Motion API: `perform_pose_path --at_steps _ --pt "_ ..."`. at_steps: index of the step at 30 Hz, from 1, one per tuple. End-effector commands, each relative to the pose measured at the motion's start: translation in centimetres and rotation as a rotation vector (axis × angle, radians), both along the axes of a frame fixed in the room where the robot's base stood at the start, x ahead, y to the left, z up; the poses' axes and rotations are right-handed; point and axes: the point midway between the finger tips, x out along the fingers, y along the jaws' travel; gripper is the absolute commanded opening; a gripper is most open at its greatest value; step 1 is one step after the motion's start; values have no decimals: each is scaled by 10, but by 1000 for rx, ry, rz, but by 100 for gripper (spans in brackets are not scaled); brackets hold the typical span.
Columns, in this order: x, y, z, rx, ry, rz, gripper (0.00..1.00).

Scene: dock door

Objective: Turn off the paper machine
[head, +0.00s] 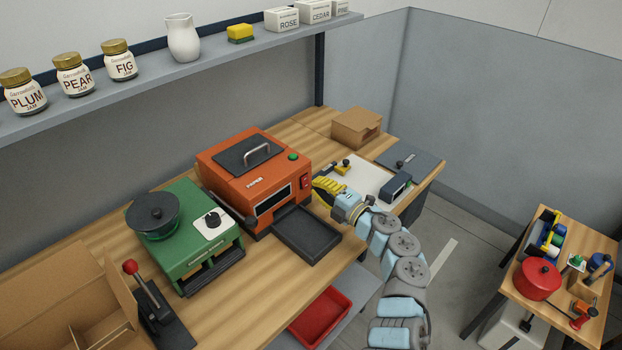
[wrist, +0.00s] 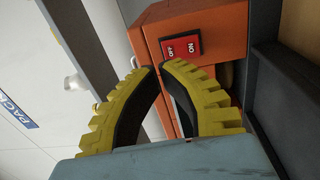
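The orange paper machine (head: 232,180), labelled PAPER, stands on the wooden bench. It has a dark handled lid on top and a green lamp (head: 293,156). Its red switch (head: 304,182) is at the right end of the front. In the wrist view the switch (wrist: 181,48) shows ON and OFF lettering on the orange housing (wrist: 220,22); which side is pressed I cannot tell. My gripper (head: 315,184) has yellow ribbed fingers and is just right of the switch. In the wrist view its fingertips (wrist: 159,68) meet closely, empty, just short of the switch; contact is not visible.
A dark tray (head: 306,236) sticks out below the machine's front. A green machine (head: 188,262) with a round dark top stands to its left. A white board (head: 358,178) with small devices and a cardboard box (head: 356,128) lie to the right.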

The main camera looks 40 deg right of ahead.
Motion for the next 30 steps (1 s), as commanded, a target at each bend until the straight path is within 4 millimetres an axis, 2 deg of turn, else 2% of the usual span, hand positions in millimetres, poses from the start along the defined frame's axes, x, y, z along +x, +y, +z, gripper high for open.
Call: perform_pose_path --at_steps 18,24,30 --pt "-74 -12 7 1 5 -2 0" --pt "-92 -15 11 0 1 0 0" --pt "-100 -16 12 0 1 0 0"
